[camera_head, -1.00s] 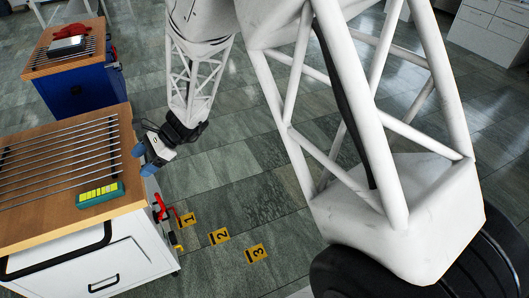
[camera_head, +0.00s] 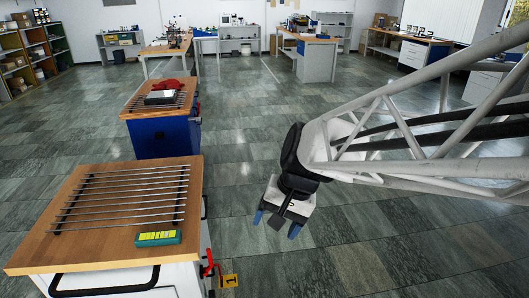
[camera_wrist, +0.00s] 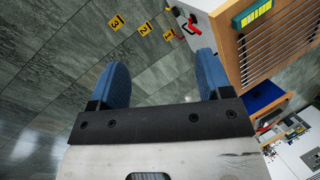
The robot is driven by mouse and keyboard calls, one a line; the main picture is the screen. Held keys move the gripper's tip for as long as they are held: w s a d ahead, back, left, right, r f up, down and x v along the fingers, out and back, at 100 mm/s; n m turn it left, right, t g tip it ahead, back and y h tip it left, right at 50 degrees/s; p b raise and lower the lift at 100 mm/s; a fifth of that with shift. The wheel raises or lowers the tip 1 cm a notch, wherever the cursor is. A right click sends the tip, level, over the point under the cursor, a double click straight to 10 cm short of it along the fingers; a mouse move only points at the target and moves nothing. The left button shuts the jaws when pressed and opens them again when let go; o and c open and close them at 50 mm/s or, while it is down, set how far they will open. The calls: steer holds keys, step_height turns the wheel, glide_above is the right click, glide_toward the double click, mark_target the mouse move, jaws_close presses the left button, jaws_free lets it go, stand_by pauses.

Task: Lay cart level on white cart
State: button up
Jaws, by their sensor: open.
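The cart level, a green block with a yellow face (camera_head: 158,238), lies on the wooden top of the white cart (camera_head: 45,245), near its front right corner. It also shows at the top right of the wrist view (camera_wrist: 252,14). My gripper (camera_head: 277,225) is open and empty, with blue fingers pointing down over the floor to the right of the white cart. In the wrist view the two fingers (camera_wrist: 162,62) are wide apart with only floor between them.
Metal rods (camera_head: 125,190) run across the white cart's top behind the level. A red handle (camera_head: 208,268) sticks out at its right side. A blue cart (camera_head: 165,137) stands behind, bearing a red item (camera_head: 172,85). The floor to the right is clear.

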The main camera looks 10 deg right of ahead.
steer(key=s+d+r+n+t+h, duration=0.2)
steer(key=s+d+r+n+h, duration=0.1)
steer(key=s+d, duration=0.5)
steer(key=shift+s+r+n+h, duration=0.25)
steer(key=shift+s+n+h, duration=0.15)
steer(key=shift+s+h, duration=0.3)
stand_by(0.7)
